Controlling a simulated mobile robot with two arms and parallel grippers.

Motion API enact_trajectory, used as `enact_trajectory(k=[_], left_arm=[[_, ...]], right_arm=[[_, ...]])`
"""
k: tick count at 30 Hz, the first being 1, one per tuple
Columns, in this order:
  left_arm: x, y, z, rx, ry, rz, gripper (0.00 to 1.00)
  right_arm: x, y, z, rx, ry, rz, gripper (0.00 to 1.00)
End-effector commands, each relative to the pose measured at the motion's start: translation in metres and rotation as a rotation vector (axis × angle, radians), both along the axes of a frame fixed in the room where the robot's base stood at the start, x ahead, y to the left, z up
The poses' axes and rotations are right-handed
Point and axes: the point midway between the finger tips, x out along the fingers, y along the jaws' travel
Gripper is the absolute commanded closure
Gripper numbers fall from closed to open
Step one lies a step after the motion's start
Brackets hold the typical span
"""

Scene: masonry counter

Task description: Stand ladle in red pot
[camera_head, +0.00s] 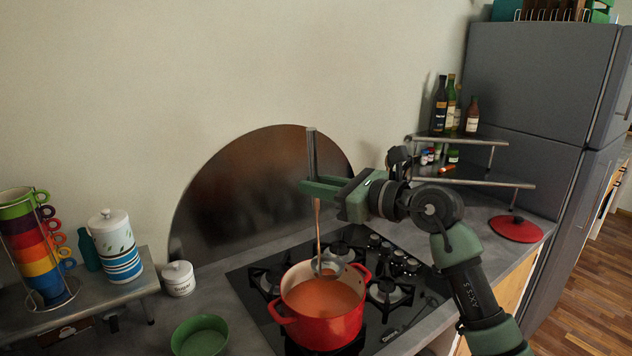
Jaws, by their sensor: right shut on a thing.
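A ladle (318,232) hangs nearly upright with its bowl (326,268) low, over the far rim of the red pot. The red pot (320,328) stands on the stove and holds an orange-red liquid. My right gripper (310,187) is shut on the ladle's upper handle, above and behind the pot. I cannot tell whether the ladle's bowl touches the pot or the liquid. My left gripper is not in view.
The black gas stove (415,303) has several burners around the pot. A green bowl (200,338) and a white sugar jar (178,279) stand to the left. A red lid (516,229) lies at the right. A corner shelf (455,139) holds bottles. A metal backsplash (240,190) stands behind.

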Motion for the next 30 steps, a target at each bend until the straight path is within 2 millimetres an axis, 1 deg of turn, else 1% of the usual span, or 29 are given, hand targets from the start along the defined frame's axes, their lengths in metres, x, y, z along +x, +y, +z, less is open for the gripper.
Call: enact_trajectory(k=[1, 3, 18, 30], left_arm=[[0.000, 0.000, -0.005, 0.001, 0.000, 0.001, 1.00], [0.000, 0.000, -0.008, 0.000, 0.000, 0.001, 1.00], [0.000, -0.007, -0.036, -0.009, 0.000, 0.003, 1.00], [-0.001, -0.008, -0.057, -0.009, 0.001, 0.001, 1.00]], right_arm=[[0.000, 0.000, -0.006, 0.001, -0.001, 0.000, 1.00], [0.000, 0.000, -0.011, 0.000, -0.001, 0.000, 1.00], [0.000, 0.000, -0.046, -0.001, -0.002, -0.001, 1.00], [0.000, 0.000, -0.074, -0.001, -0.002, 0.000, 1.00]])
